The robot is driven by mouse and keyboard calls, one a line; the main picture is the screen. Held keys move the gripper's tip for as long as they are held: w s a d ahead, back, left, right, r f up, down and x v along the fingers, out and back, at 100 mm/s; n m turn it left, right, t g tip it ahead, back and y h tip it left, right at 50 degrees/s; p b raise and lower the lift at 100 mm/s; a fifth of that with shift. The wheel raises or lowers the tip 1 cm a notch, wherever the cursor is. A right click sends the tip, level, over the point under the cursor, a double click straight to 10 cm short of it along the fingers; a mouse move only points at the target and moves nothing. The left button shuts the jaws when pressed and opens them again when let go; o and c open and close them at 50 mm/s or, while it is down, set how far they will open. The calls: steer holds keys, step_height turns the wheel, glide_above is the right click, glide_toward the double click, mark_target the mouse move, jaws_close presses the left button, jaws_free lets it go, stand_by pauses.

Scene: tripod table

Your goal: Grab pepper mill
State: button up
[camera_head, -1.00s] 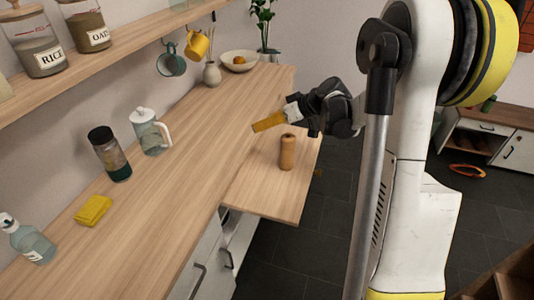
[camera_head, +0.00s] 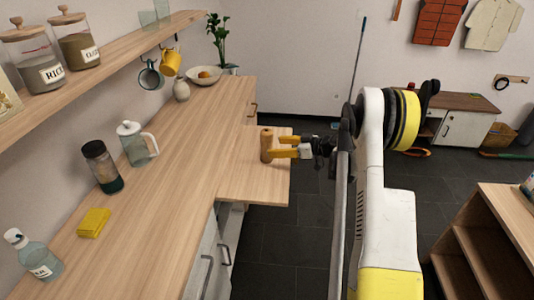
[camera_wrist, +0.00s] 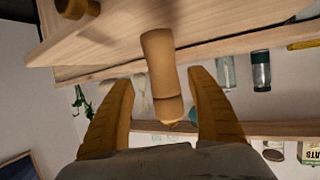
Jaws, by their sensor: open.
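The pepper mill (camera_head: 266,145) is a small wooden cylinder standing upright on the lower wooden side surface (camera_head: 255,180). My gripper (camera_head: 272,147) reaches in level from the right, with its yellow fingers at the mill. In the wrist view the pepper mill (camera_wrist: 162,78) shows upside down between the two spread fingers of my gripper (camera_wrist: 163,95). Gaps show on both sides of the mill, so the fingers do not touch it there.
A fruit bowl (camera_head: 204,75) stands at the back. Mugs hang under the shelf (camera_head: 100,53). Open floor lies right of the side surface.

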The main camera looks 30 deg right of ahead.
mark_target(267, 148)
steer(key=x, duration=0.1)
steer(key=b+x, duration=0.1)
steer(key=x, duration=0.1)
steer(key=b+x, duration=0.1)
steer(key=x, duration=0.1)
steer(key=shift+s+a+f, duration=0.2)
steer(key=shift+s+f, duration=0.05)
steer(key=shift+f, duration=0.1)
steer(key=shift+s+r, duration=0.1)
steer(key=shift+c, duration=0.5)
steer(key=c, duration=1.3)
steer(key=shift+c, duration=0.3)
steer(key=shift+r, duration=0.15)
